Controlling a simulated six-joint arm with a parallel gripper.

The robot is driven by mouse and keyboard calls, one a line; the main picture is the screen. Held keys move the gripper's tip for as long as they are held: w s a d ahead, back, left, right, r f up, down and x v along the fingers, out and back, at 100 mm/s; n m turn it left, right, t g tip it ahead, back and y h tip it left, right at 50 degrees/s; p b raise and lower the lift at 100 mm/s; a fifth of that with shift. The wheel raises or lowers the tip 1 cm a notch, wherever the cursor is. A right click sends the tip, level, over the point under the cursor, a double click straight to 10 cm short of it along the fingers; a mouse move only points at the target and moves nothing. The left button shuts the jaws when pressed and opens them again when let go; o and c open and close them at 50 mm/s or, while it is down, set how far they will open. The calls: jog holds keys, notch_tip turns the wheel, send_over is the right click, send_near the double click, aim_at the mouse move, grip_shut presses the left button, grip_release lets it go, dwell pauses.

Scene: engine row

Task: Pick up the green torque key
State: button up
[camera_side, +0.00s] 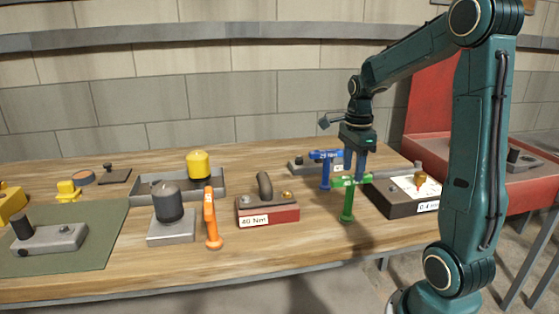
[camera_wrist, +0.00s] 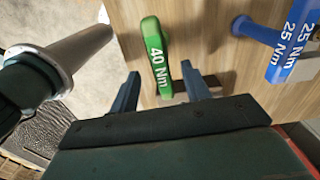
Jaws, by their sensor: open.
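The green torque key (camera_side: 347,206) stands upright near the right front part of the bench, a T-shape with its handle on top. In the wrist view its handle (camera_wrist: 156,50) is marked 40 Nm and lies between my two fingers. My gripper (camera_side: 355,170) points down at the handle from above, fingers apart. In the wrist view my gripper (camera_wrist: 160,72) has a finger on each side of the handle, with visible gaps. I cannot tell whether the fingertips are level with the handle.
A blue key (camera_side: 326,168) marked 25 Nm stands close behind left; it also shows in the wrist view (camera_wrist: 262,35). A red block (camera_side: 267,212) labelled 40 Nm is left, with an orange key (camera_side: 211,222) beyond. A dark box (camera_side: 398,204) sits right.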

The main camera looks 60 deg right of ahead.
aim_at(352, 176)
jog(key=shift+f, duration=2.55)
jog(key=shift+c, duration=0.5)
jog(key=shift+r, duration=0.1)
grip_shut()
